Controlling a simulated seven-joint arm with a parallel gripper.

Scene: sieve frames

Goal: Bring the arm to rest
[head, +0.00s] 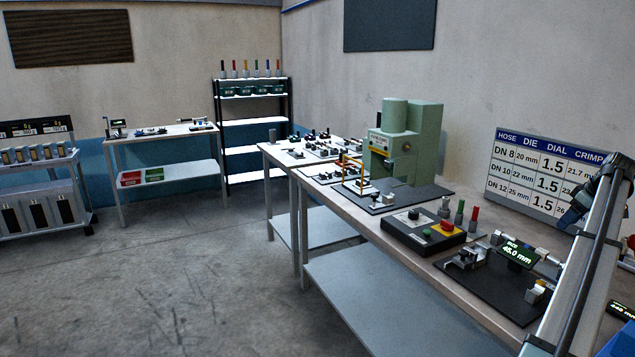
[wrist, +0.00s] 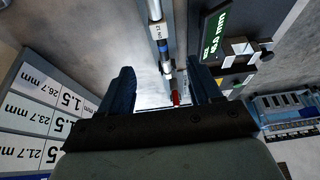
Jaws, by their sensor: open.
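My gripper (wrist: 160,88) shows in the wrist view with two dark blue fingers spread apart. It is open, and nothing is held between the fingers. A slim rod-like assembly with white labels and a red part (wrist: 175,98) shows in the gap beyond the fingers; I cannot tell its exact distance.
The workbench (head: 340,205) carries a green press (head: 405,145), a control box (head: 422,230) and a measuring fixture with a display (head: 517,255), which also shows in the wrist view (wrist: 215,32). A crimp chart (head: 540,170) stands behind, at left in the wrist view (wrist: 35,110).

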